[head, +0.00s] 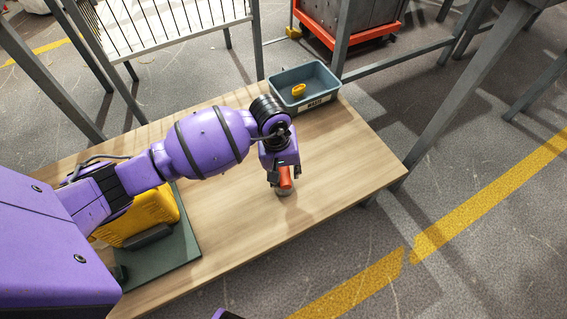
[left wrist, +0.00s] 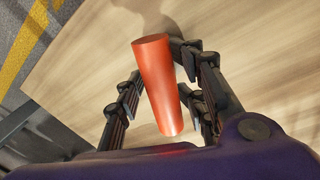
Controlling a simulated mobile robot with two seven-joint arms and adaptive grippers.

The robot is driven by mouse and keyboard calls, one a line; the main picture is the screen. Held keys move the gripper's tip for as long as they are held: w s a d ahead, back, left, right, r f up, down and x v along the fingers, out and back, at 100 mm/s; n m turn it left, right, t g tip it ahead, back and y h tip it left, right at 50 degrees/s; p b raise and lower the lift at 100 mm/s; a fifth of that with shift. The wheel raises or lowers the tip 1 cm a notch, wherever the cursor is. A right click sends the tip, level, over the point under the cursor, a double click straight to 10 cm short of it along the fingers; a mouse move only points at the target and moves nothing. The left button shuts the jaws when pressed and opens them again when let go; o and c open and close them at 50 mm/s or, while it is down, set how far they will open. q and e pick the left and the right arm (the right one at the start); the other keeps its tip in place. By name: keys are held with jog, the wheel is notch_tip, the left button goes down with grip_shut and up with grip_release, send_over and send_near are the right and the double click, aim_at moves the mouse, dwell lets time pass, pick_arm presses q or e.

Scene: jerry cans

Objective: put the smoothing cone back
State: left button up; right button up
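An orange-red, tapered piece, which looks like the smoothing cone (head: 285,177), is between the fingers of my left gripper (head: 284,174) over the wooden table. In the left wrist view the cone (left wrist: 158,85) lies between the fingers, its wider end away from the palm. The fingertips are close on both sides of it. I cannot tell whether they press on it. A greyish round patch shows below it in the head view; I cannot tell whether this is a base or a shadow. My right gripper is not in view.
A blue-grey bin (head: 323,97) with a label and a small yellow part (head: 298,90) inside stands at the table's far end. A yellow jerry can (head: 148,217) lies on a green mat (head: 185,246) at the left. The table (head: 345,160) is clear right of the gripper.

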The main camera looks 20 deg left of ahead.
pick_arm(q)
jog(key=shift+r, duration=0.1)
jog(key=shift+w+r, duration=0.1)
jog(key=shift+r, duration=0.25)
notch_tip(320, 180, up, 11)
jog(key=s+a+p, duration=0.1)
jog(key=p, duration=0.2)
jog(key=shift+a+r+p, duration=0.2)
jog(key=shift+p, duration=0.15)
